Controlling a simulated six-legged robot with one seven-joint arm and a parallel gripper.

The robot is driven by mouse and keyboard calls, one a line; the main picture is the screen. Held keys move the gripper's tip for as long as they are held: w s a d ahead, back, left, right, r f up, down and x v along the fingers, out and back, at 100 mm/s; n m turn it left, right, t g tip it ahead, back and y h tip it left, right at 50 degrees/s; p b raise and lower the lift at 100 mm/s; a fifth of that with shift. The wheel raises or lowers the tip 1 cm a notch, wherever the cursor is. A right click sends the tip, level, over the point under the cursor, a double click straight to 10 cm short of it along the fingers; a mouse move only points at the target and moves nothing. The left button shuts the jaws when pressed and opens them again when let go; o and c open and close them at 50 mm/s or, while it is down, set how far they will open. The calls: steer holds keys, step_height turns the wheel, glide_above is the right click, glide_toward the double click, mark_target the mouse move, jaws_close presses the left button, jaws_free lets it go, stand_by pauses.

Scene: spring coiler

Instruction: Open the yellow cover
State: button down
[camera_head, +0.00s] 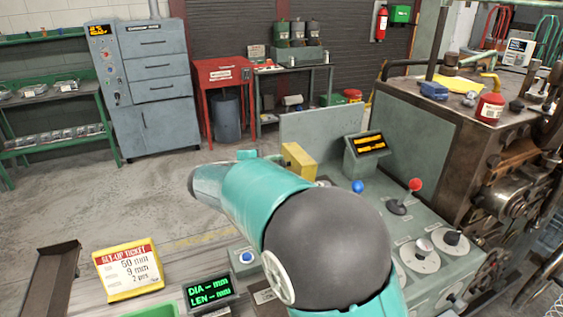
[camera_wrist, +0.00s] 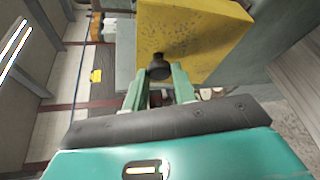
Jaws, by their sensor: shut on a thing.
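The yellow cover (camera_wrist: 205,32) is a box-shaped piece that fills the upper middle of the wrist view, with a dark knob (camera_wrist: 158,68) on its near face. My gripper (camera_wrist: 160,78) has its two green fingers closed around this knob. In the head view the yellow cover (camera_head: 298,160) stands upright at the back of the grey-green control panel, partly hidden behind my teal and black arm. My gripper is hidden behind the arm there. I cannot tell what lies under the cover.
Right of the cover are a small orange-lit display (camera_head: 369,144), a blue knob (camera_head: 357,186), a red-topped lever (camera_head: 415,185) and dials. A grey plate (camera_head: 325,139) stands behind it. A yellow ticket (camera_head: 128,269) and a green-lit display (camera_head: 209,290) stand at front left.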

steer(key=shift+a+f, duration=0.1)
steer(key=shift+a, duration=0.1)
stand_by(0.4)
steer(key=c, duration=1.1)
jaws_free()
steer(key=shift+c, duration=0.2)
steer(key=shift+s+a, duration=0.1)
steer(key=shift+s, duration=0.05)
steer(key=v, duration=1.3)
steer(key=shift+s+a+f, duration=0.2)
steer(key=shift+a+f, duration=0.05)
